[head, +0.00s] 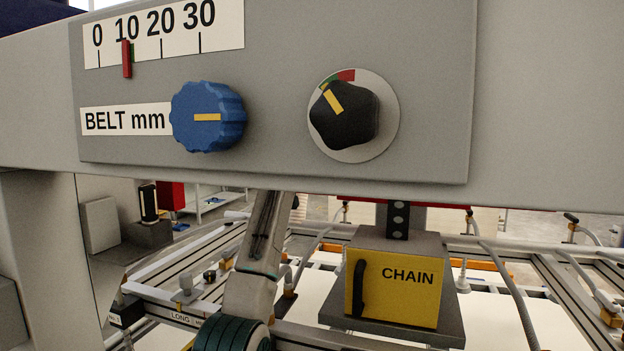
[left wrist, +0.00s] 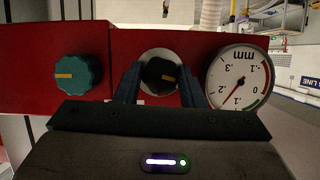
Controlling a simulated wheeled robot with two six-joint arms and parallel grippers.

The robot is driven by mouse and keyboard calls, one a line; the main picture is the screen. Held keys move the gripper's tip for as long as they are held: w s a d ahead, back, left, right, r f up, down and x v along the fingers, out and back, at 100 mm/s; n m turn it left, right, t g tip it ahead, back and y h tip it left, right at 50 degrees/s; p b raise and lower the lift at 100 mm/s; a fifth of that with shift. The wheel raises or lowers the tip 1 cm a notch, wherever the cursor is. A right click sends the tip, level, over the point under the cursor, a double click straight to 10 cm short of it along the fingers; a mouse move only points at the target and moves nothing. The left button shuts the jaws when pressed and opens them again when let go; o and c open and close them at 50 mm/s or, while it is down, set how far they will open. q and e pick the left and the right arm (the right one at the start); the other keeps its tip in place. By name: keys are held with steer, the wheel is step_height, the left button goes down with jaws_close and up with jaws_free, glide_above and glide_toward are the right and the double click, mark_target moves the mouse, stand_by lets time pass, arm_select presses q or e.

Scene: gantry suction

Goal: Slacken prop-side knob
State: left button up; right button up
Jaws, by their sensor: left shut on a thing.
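In the left wrist view my left gripper (left wrist: 160,80) has its two fingers on either side of a black knob (left wrist: 161,74) and is shut on it. The knob has a yellow pointer line and sits on a pale round plate on a red housing (left wrist: 205,49). A teal knob (left wrist: 77,74) with a yellow mark is left of it, and a white mm dial gauge (left wrist: 238,80) is right of it, its lettering upside down. No label in view names the prop-side knob. My right gripper does not show.
In the head view a grey panel (head: 430,110) carries a blue knob (head: 208,118), another black knob (head: 343,114) and a belt scale (head: 170,30) with a red pointer near 10. Below are a yellow CHAIN plate (head: 398,308) and metal rails. An arm link of mine rises beneath the panel.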

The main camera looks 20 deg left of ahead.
arm_select(q)
steer(key=shift+a+n+h+b, duration=0.2)
steer(key=shift+n+h+b, duration=0.45)
steer(key=shift+n+h, duration=1.05)
steer(key=shift+n, duration=0.3)
steer(key=o, duration=1)
steer(key=shift+s, duration=0.1)
